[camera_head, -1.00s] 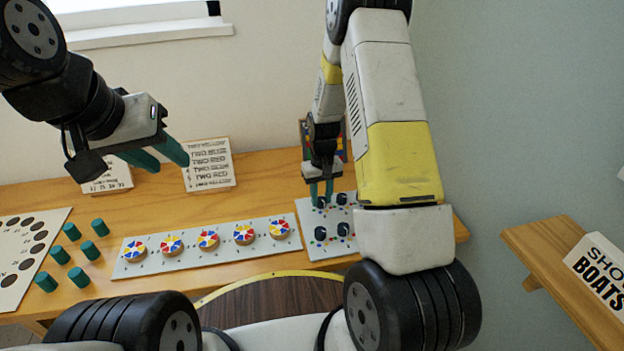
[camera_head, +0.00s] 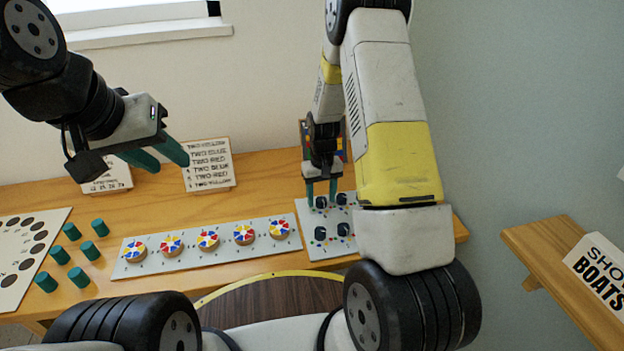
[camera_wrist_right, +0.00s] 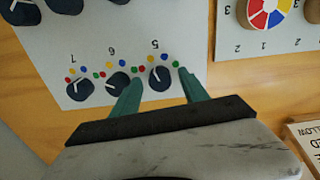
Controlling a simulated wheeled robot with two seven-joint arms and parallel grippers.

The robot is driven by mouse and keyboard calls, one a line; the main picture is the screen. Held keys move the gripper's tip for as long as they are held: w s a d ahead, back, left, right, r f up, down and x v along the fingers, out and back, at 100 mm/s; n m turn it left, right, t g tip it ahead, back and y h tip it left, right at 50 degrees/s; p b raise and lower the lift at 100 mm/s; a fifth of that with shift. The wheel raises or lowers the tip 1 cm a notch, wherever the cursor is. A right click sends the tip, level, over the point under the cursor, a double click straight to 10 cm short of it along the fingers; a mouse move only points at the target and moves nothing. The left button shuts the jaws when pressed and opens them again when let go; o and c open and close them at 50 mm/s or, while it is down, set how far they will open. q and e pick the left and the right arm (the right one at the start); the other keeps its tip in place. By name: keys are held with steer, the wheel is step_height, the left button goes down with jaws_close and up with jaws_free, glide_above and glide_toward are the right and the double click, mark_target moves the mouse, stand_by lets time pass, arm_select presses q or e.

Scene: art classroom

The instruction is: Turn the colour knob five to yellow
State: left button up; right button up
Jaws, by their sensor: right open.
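Colour knob five (camera_wrist_right: 160,78) is a dark round knob with a white pointer line, beside the printed 5 in the right wrist view. Small coloured dots lie around it; the pointer's exact dot is hard to tell. In the head view knob five (camera_head: 321,202) is the left knob of the far row on the right-hand white panel (camera_head: 312,250). My right gripper (camera_head: 322,192) is open, its green fingers on either side of knob five, with small gaps. The fingers also show in the wrist view (camera_wrist_right: 161,90). My left gripper (camera_head: 160,160) is open and empty above the table.
Knob six (camera_wrist_right: 118,83) and knob seven (camera_wrist_right: 80,90) stand in the same row, six close to one finger. A panel with several colour wheels (camera_head: 208,239) lies to the left, then loose green pegs (camera_head: 77,278). Cards (camera_head: 208,165) stand at the back.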

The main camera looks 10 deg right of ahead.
steer(key=shift+r, duration=3.9)
steer(key=shift+r, duration=0.3)
step_height(320, 180, up, 8)
steer(key=t, duration=0.1)
glide_above(321, 199)
steer(key=s, duration=0.3)
steer(key=s+a+r+t+y, duration=0.1)
steer(key=s+r+t, duration=0.1)
steer(key=s+r, duration=0.6)
steer(key=s+a+r+t+y, duration=0.1)
steer(key=s+r+t, duration=0.2)
steer(key=s+r, duration=0.7)
steer(key=s, duration=0.3)
steer(key=shift+s+m, duration=0.2)
steer(key=shift+m, duration=0.2)
steer(key=shift+r, duration=0.1)
